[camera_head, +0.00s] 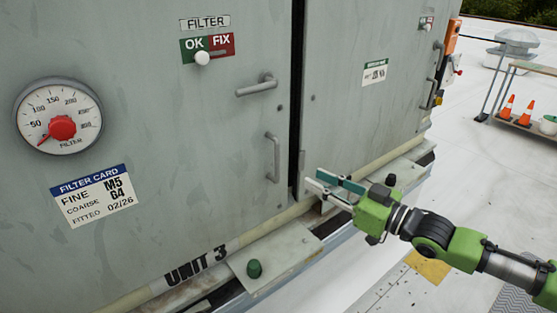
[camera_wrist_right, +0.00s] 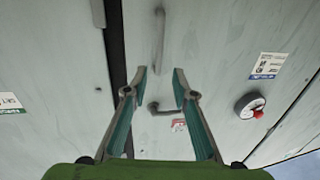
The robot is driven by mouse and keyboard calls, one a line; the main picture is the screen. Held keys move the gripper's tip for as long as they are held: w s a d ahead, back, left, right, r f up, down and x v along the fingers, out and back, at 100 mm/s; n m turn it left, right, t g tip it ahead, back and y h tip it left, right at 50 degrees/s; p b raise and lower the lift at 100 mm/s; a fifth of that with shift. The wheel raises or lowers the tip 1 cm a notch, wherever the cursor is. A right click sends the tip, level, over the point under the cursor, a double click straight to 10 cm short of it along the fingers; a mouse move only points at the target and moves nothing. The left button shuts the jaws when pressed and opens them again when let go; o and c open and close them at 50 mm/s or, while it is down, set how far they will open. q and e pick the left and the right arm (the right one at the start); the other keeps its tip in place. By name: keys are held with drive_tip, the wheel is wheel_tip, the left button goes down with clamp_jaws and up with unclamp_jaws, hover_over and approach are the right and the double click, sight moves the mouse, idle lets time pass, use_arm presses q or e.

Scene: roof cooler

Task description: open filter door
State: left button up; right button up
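The grey filter door (camera_head: 150,150) carries a FILTER label (camera_head: 205,22), a lever latch (camera_head: 258,85) pointing sideways and a vertical pull handle (camera_head: 273,157) near its right edge. No swing of the door shows. My right gripper (camera_head: 314,178) is open and empty, right of and below the pull handle, apart from it in the head view. In the right wrist view, which is upside down, the open fingers (camera_wrist_right: 160,72) point toward the door. The pull handle (camera_wrist_right: 160,40) appears beyond the tips, and the latch (camera_wrist_right: 165,109) shows between the fingers. My left gripper is out of view.
A round gauge (camera_head: 59,116) and filter card (camera_head: 94,196) are on the left. The OK/FIX indicator (camera_head: 207,49) is above the latch. A dark gap (camera_head: 297,90) separates the neighbouring panel (camera_head: 365,110). A ledge (camera_head: 275,255) with a green knob (camera_head: 254,269) juts out below. Open roof lies right.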

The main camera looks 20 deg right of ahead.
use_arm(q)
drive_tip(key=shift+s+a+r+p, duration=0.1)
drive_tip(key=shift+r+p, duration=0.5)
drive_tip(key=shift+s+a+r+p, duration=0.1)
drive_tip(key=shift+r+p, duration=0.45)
use_arm(e)
hover_over(277, 178)
drive_tip(key=shift+w+d, duration=0.1)
drive_tip(key=shift+w, duration=0.25)
drive_tip(key=shift+c, duration=0.4)
clamp_jaws()
